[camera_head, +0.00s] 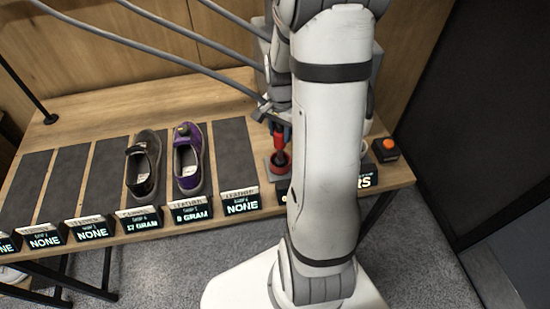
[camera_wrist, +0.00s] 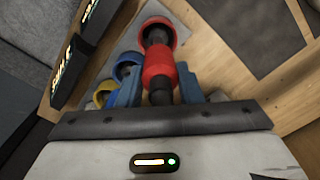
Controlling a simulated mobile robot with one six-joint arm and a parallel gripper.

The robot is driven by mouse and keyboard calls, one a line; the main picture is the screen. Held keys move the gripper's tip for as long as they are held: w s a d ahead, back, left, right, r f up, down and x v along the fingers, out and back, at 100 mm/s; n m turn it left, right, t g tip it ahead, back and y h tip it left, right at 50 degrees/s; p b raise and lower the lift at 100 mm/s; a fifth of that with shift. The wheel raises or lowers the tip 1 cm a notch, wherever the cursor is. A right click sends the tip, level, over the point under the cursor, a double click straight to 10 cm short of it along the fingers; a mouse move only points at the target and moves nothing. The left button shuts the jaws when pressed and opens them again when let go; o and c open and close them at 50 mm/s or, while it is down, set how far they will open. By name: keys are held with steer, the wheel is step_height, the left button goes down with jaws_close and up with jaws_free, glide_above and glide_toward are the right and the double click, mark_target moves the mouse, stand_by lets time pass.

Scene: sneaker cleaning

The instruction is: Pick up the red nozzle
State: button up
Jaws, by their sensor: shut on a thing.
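The red nozzle (camera_wrist: 160,68) has a red body with dark ends and stands at the right part of the bench. It also shows in the head view (camera_head: 279,139). My gripper (camera_wrist: 158,88) is shut on it, with a blue finger on either side of its body. The nozzle's dark far end overlaps a red ring holder (camera_wrist: 172,42); I cannot tell whether it is still seated in it. In the head view my arm hides part of this area.
A blue holder (camera_wrist: 127,63) and a yellow holder (camera_wrist: 103,90) stand beside the red one. A black shoe (camera_head: 143,170) and a purple shoe (camera_head: 187,165) rest on grey mats to the left. Signs (camera_head: 241,203) line the front edge. An orange-topped block (camera_head: 386,151) is at right.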

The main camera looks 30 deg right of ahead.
jaws_close()
